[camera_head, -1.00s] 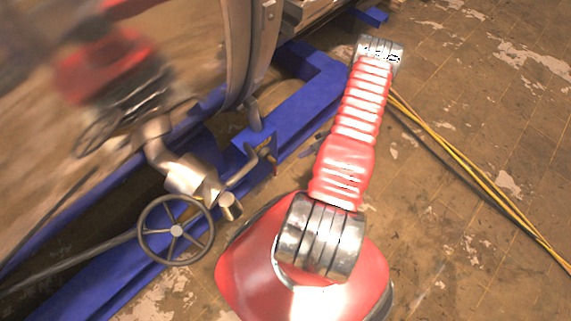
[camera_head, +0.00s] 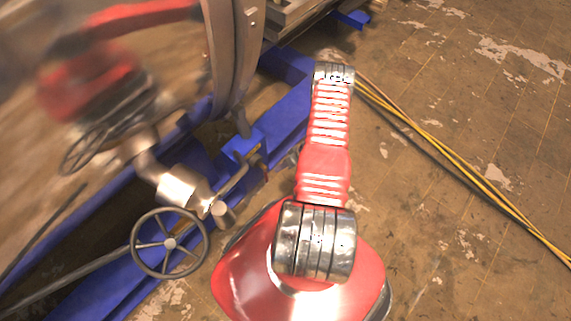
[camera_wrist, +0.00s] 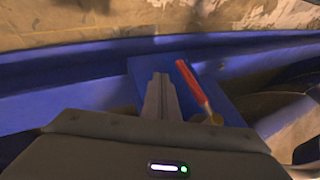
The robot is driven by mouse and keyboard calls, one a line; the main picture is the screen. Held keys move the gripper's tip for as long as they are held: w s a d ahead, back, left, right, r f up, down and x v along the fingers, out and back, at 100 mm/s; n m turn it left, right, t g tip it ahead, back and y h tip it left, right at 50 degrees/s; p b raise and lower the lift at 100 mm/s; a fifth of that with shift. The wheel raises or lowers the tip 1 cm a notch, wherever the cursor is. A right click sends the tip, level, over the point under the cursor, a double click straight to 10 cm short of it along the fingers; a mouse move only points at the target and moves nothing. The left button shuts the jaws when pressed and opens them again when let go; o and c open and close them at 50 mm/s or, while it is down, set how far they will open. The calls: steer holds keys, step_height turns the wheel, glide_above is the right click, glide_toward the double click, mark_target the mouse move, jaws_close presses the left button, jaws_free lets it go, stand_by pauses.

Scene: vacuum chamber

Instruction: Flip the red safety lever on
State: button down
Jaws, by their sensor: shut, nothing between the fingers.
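The red safety lever (camera_wrist: 193,82) shows in the wrist view as a slim red handle on a thin metal rod, leaning up and left from a brass-coloured pivot (camera_wrist: 213,118). It is on a blue block (camera_wrist: 228,112). My gripper (camera_wrist: 160,82) is shut and empty, with its fingers just left of the red handle. A small gap shows between them in the picture; depth is hard to judge. In the head view I cannot make out the lever clearly, and my gripper's fingers do not show there.
A blue frame (camera_head: 292,112) runs diagonally beside the large round chamber (camera_head: 222,55). A valve handwheel (camera_head: 170,243) and metal pipes stand at left. Yellow and black cables (camera_head: 440,146) lie on the worn floor at right. Open floor is at right.

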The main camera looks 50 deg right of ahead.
mark_target(266, 176)
steer(key=a, duration=0.3)
steer(key=shift+w+a, duration=0.3)
steer(key=shift+a, duration=0.1)
